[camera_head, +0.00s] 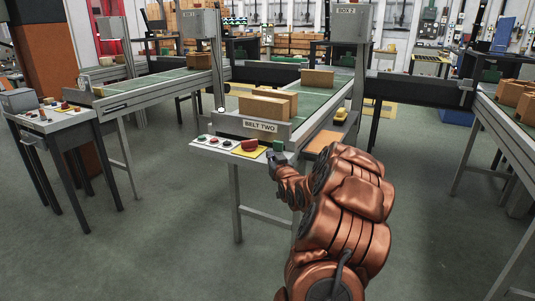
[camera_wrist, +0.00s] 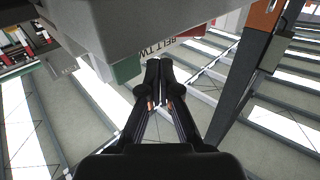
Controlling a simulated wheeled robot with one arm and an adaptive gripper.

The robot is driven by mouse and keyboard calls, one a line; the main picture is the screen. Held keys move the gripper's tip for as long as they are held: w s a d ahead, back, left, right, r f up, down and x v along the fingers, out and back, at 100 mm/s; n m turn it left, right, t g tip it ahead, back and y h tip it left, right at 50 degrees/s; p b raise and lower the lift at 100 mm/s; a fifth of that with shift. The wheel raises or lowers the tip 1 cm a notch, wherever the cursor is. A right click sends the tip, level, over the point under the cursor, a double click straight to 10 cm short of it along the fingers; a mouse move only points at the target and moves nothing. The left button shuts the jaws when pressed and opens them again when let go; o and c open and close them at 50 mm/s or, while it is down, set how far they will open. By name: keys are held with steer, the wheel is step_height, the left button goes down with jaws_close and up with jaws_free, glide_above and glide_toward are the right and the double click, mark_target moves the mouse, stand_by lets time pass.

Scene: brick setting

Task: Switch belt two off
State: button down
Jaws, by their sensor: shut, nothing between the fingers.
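The belt two conveyor carries a white BELT TWO label (camera_head: 261,126) on its front end. Below the label is a pale control shelf (camera_head: 215,145) with several small buttons and a red knob (camera_head: 250,146) on a yellow plate. A green block (camera_head: 278,145) is at the shelf's right end, and a green part (camera_wrist: 127,68) shows in the wrist view. My gripper (camera_head: 277,157) is at the shelf's right end, close to the green block; contact cannot be told. In the wrist view my gripper (camera_wrist: 160,66) has its fingers together and empty, near the label (camera_wrist: 171,43).
Cardboard boxes (camera_head: 268,105) lie on belt two. A second control desk (camera_head: 55,118) stands at the left, beside another conveyor (camera_head: 150,87). A conveyor with boxes (camera_head: 520,98) is at the right. An orange-brown surface (camera_head: 321,145) is right of the shelf. Floor (camera_head: 410,190) is open at right.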

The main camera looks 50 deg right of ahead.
steer(key=shift+d+v, duration=0.25)
steer(key=shift+v, duration=1.3)
steer(key=shift+s+b, duration=0.1)
steer(key=shift+b, duration=0.2)
steer(key=shift+w+a+f+b, duration=0.15)
steer(key=shift+a+b, duration=0.6)
steer(key=shift+b, duration=1.5)
steer(key=shift+w+a+b, duration=0.2)
steer(key=shift+a+b, duration=0.55)
steer(key=shift+b, duration=1.45)
steer(key=b, duration=0.2)
glide_toward(255, 144)
steer(key=x, duration=0.4)
steer(key=shift+w+f, duration=0.1)
steer(key=shift+w, duration=0.1)
steer(key=shift+x, duration=1.4)
